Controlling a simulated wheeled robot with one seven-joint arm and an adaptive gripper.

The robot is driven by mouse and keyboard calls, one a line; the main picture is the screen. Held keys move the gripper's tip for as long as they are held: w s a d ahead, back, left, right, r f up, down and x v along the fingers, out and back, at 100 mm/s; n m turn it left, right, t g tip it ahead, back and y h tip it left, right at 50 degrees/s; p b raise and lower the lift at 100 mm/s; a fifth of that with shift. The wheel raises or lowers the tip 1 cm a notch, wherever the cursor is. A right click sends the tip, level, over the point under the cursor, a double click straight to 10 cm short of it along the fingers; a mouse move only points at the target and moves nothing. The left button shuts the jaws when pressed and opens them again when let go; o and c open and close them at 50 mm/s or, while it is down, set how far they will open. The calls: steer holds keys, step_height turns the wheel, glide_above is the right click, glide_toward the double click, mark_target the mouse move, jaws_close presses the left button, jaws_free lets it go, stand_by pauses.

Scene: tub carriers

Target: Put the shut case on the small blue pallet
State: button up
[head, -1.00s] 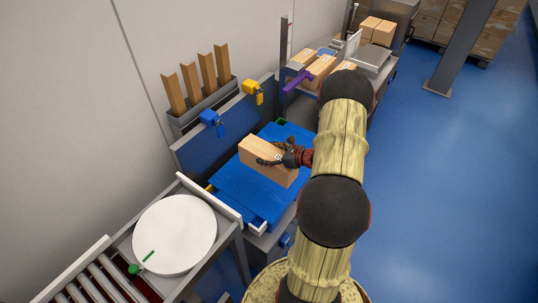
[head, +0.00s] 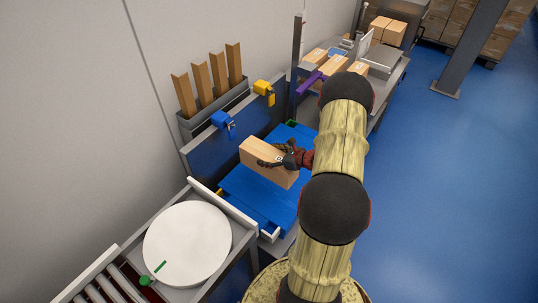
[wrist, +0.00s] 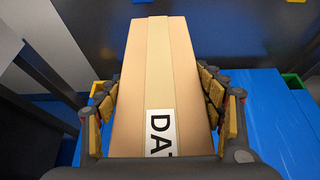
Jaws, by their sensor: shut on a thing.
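The shut case (head: 262,161) is a long tan carton with tape along its top and a printed label. It also shows in the wrist view (wrist: 158,60). My gripper (head: 277,158) is shut on it from both sides; in the wrist view its padded fingers (wrist: 158,92) press on the carton's two long sides. The small blue pallet (head: 252,197) lies below the case, with slats and coloured corner pieces. It also shows at the right in the wrist view (wrist: 275,125). The case covers part of the pallet, and I cannot tell whether they touch.
A blue panel with a blue clamp (head: 223,123) and a yellow clamp (head: 264,90) stands behind the pallet. A purple bar (head: 307,83) and post are at the far end. A white round turntable (head: 187,243) stands nearer. Open floor (head: 450,190) lies to the right.

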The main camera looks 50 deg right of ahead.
mark_target(294, 175)
steer(key=shift+d+f+b, duration=0.1)
steer(key=shift+f+b, duration=3)
steer(key=shift+f, duration=1.6)
steer(key=shift+f+b, duration=0.4)
steer(key=shift+f, duration=0.1)
steer(key=o, duration=2.2)
steer(key=shift+f, duration=0.1)
steer(key=shift+c, duration=0.2)
steer(key=shift+s+f, duration=0.1)
steer(key=shift+f, duration=0.05)
steer(key=v, duration=1.2)
